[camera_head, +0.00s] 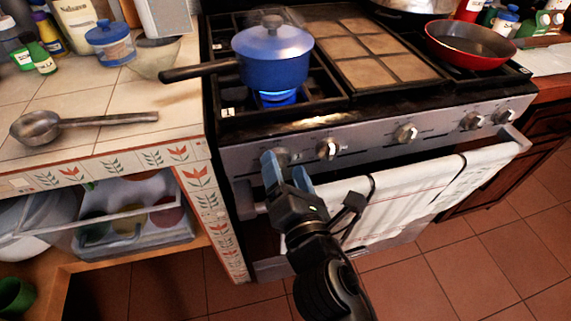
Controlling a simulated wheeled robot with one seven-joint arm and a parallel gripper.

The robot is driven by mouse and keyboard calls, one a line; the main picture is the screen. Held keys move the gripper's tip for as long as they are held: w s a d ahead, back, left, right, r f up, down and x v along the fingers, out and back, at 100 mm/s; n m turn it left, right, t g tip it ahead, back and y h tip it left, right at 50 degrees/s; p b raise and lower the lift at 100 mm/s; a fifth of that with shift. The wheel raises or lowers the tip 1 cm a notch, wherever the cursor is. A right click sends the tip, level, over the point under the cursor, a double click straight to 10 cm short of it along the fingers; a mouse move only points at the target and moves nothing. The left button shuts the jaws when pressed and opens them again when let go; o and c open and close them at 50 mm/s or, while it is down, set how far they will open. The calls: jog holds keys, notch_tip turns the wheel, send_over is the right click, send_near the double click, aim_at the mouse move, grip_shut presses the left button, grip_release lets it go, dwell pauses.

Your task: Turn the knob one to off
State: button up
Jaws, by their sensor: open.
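The stove's control panel (370,142) has a row of several round silver knobs. My gripper (287,170) is open, with two blue fingers in front of the leftmost knob. I cannot tell whether the fingers touch the knob. A blue flame (277,97) burns under a lidded blue pot (273,58) on the front left burner.
A white towel (415,192) hangs on the oven handle just right of my gripper. A red pan (469,45) sits at the stove's right. A tiled counter (75,148) with a ladle (80,124) is at left. The pot's dark handle (200,70) points left over the counter edge.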

jog(key=shift+w+a, duration=0.15)
jog(key=shift+w, duration=0.5)
jog(key=c, duration=1)
